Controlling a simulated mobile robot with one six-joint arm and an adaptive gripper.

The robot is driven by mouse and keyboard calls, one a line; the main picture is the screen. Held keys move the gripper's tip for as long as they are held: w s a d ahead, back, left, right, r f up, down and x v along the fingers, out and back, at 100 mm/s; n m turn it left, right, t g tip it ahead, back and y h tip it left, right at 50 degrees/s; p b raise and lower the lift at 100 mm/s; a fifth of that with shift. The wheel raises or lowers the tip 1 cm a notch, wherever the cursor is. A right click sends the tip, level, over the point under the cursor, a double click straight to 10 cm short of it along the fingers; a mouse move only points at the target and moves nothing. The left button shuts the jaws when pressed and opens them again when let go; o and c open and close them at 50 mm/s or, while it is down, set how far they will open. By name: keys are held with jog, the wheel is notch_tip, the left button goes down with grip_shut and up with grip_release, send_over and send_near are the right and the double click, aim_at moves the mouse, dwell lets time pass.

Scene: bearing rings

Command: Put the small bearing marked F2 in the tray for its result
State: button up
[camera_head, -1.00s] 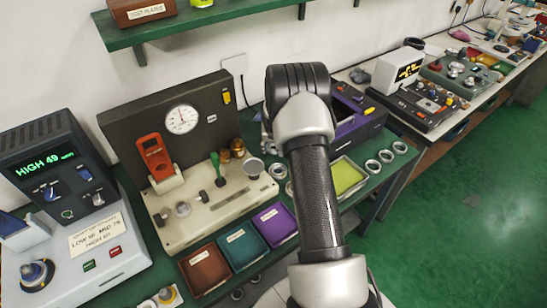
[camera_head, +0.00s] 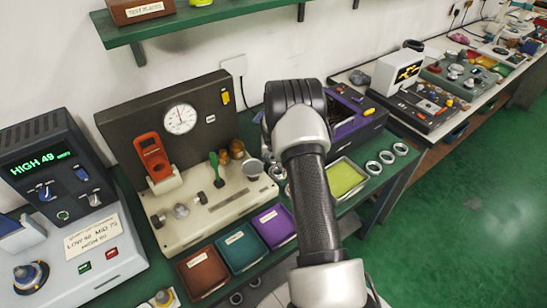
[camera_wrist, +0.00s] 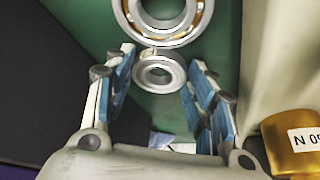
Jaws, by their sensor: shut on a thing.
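In the wrist view my gripper (camera_wrist: 162,66) is shut on a small steel bearing ring (camera_wrist: 157,86), which sits between the blue-padded fingers. I cannot read a mark on it. A larger bearing (camera_wrist: 163,34) with a brass-coloured cage lies just beyond it, partly cut off by the top edge. In the head view my arm hides the gripper and the held ring. Three labelled trays stand in a row at the bench front: brown (camera_head: 190,271), teal (camera_head: 226,262) and purple (camera_head: 283,240). Their labels are too small to read.
A grey tester (camera_head: 42,155) at left shows HIGH 49. A dial gauge station (camera_head: 205,95) stands behind the trays. A yellow-green tray (camera_head: 362,171) and loose rings (camera_head: 387,157) lie right of my arm. A brass weight (camera_wrist: 286,130) stands right of the gripper. A shelf (camera_head: 215,18) hangs above.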

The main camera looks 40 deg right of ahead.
jog(key=shift+s+a+f, duration=0.2)
jog(key=shift+s+f, duration=0.05)
jog(key=shift+f, duration=0.25)
jog(key=o, duration=1.3)
jog(key=shift+f, duration=0.3)
